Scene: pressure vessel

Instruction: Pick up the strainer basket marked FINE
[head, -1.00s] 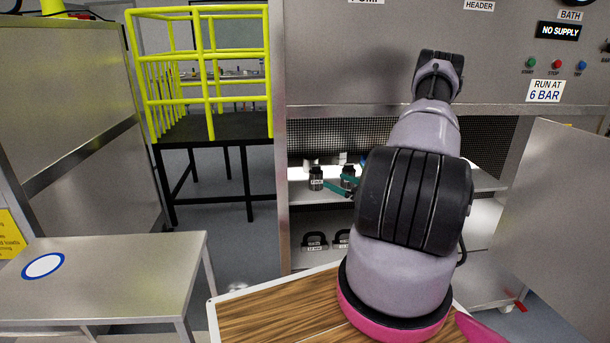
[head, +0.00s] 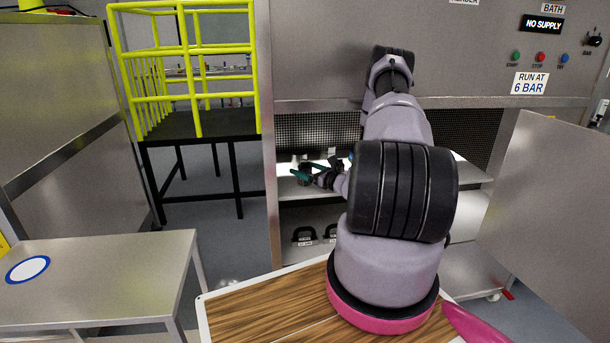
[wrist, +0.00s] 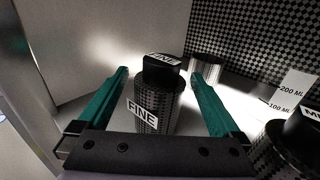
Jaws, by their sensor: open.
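The strainer basket marked FINE (wrist: 157,97) stands upright on the shelf in the wrist view. It is a dark mesh cylinder with a black top grip, and white FINE labels are on its top and side. My gripper (wrist: 162,82) is open, with one green finger on each side of the basket and gaps showing between them and it. In the head view my gripper (head: 307,172) reaches into the cabinet at the left end of the shelf. There the basket is mostly hidden by the gripper and arm.
A second dark basket (wrist: 290,145), its label beginning with M, stands close to the right finger. A metal cylinder (wrist: 207,70) and a card marked 200 ML and 100 ML (wrist: 291,93) are behind. The cabinet's side wall (wrist: 115,45) is at left. Black-handled items (head: 304,235) sit on the lower shelf.

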